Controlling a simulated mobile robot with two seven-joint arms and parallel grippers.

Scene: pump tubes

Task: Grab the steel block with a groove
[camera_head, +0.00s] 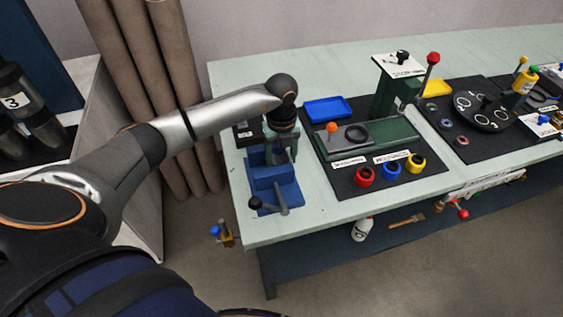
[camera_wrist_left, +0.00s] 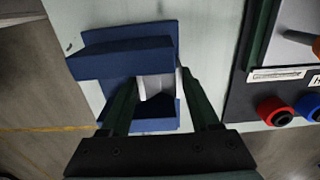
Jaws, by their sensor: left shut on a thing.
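The steel block with a groove (camera_wrist_left: 154,88) shows in the left wrist view as a pale grey piece between the jaws of a blue vise (camera_wrist_left: 120,62). My left gripper (camera_wrist_left: 157,84) comes down over the vise, its two dark green fingers on either side of the block, shut on it. In the head view the same gripper (camera_head: 284,150) points down at the blue vise (camera_head: 277,190) at the left end of the table. The block is hidden there. My right gripper is not in view.
Right of the vise, a black mat holds a green press (camera_head: 390,132), a blue tray (camera_head: 328,109) and red, blue and yellow rings. A round black fixture (camera_head: 484,112) stands farther right. The vise handle (camera_head: 281,200) sticks out in front. Tube rolls (camera_head: 150,70) stand left of the table.

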